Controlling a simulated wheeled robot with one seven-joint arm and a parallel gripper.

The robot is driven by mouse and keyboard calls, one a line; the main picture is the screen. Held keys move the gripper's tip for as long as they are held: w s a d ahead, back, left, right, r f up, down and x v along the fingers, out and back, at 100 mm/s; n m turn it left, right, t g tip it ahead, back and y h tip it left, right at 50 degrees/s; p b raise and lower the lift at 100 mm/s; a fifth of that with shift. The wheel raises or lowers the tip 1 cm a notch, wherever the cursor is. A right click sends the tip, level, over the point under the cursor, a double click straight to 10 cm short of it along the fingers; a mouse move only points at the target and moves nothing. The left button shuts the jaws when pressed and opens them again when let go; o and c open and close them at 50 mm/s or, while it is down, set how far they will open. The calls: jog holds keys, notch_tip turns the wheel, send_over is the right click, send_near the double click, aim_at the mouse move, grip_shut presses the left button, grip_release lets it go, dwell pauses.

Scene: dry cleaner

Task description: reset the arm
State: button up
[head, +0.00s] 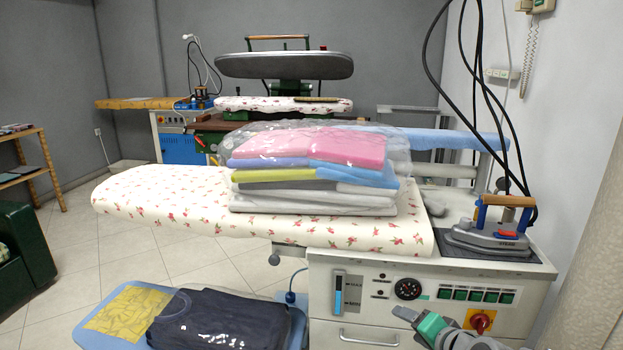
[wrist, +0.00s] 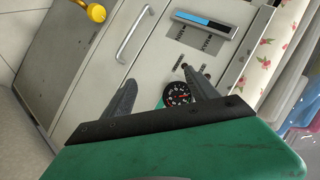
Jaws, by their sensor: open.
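My gripper (wrist: 162,88) is open and empty in the wrist view. Its two dark fingers stand apart in front of the pale ironing unit's front panel, with a round dial (wrist: 178,94) showing between and behind them. In the head view, part of my green and grey arm (head: 432,326) shows low at the right, in front of the ironing unit (head: 365,334). Most of the arm is out of frame. I cannot tell whether the fingers touch the panel.
Bagged folded clothes (head: 315,170) lie on the floral ironing board (head: 165,200). An iron (head: 495,235) with hanging black cables rests at the right. Dark folded clothing (head: 215,320) lies on a lower blue surface.

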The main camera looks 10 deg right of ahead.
jog(key=s+a+r+n+g+p, duration=0.2)
jog(key=s+a+r+n+p, duration=0.1)
jog(key=r, duration=0.5)
jog(key=s+a+r+n+g+h+p, duration=0.1)
jog(key=s+a+r+n+g+p, duration=0.2)
jog(key=s+a+r+p, duration=0.3)
jog(key=s+a+r+n+g+h+p, duration=0.1)
jog(key=s+a+r+n+g+p, duration=0.2)
jog(key=r+p, duration=0.7)
jog(key=s+a+p, duration=0.1)
jog(key=s+a, duration=0.1)
jog(key=s, duration=0.2)
jog(key=shift+n, duration=0.4)
